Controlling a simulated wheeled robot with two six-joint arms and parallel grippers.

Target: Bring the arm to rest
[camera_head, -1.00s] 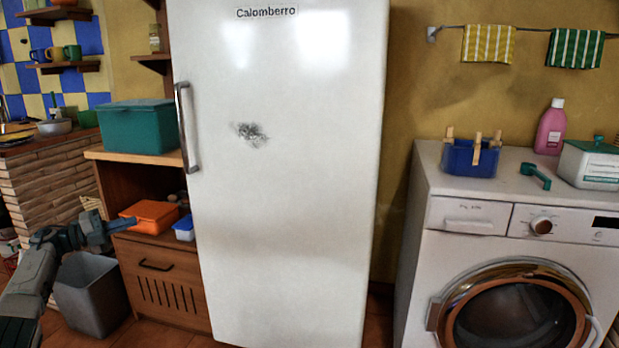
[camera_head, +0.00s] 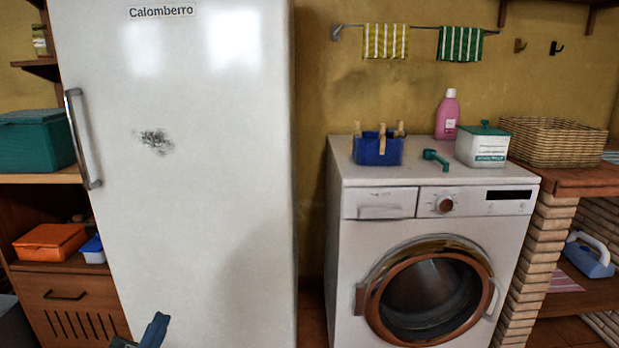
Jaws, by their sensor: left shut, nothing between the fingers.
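My left gripper (camera_head: 154,330) shows at the bottom edge, low in front of the white fridge (camera_head: 215,170). Only its tip part is in view, and it is shut and empty. It appears to hold nothing and I cannot tell how far it is from the fridge door. The rest of my left arm is below the picture. My right gripper is not in view.
The fridge is closed. A washing machine (camera_head: 360,240) stands right of it, bearing a blue peg basket (camera_head: 377,151), a green scoop (camera_head: 436,158), a white box (camera_head: 482,148) and a pink bottle (camera_head: 447,115). A wicker basket (camera_head: 556,142) sits on the brick counter at right.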

